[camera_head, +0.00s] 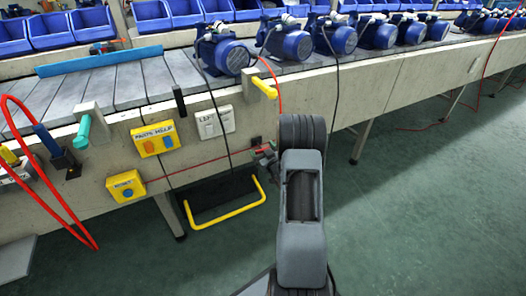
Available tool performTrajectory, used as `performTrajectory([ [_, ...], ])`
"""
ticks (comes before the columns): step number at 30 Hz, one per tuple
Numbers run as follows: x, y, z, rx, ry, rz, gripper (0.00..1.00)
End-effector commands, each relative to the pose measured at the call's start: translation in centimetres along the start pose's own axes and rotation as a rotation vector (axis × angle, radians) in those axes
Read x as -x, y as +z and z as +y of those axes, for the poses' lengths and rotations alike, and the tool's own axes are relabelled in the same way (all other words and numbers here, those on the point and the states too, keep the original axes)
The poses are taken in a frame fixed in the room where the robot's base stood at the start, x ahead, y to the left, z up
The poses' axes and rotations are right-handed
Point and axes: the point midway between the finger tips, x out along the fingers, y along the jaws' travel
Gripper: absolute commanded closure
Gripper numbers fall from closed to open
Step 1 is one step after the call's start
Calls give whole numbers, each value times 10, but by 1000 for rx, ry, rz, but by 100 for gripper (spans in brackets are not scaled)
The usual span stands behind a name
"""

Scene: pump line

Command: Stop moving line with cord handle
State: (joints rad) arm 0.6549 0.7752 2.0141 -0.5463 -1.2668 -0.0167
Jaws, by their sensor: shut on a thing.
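The line is a grey slatted conveyor (130,85) with several blue pumps (228,57) standing on it in a row. A thin red cord (210,160) runs low along the front of the line, from near the yellow boxes to my gripper. My gripper (265,158) is at the cord's right end, beside my dark arm, and is shut on a small red piece there, which looks like the cord handle. The fingers and arm hide most of that handle.
Yellow button boxes (155,139) and a white switch plate (215,122) are on the front panel. A yellow bar (225,214) sticks out low, below the gripper. A yellow-ended lever (264,88) juts out above. Green floor is free at the right.

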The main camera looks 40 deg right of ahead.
Motion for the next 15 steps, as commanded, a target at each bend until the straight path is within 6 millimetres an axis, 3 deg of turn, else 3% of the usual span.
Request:
performTrajectory([
  [7, 29, 1, 0, -1, 0, -2, 58],
  [15, 31, 0, 0, -2, -1, -1, 58],
])
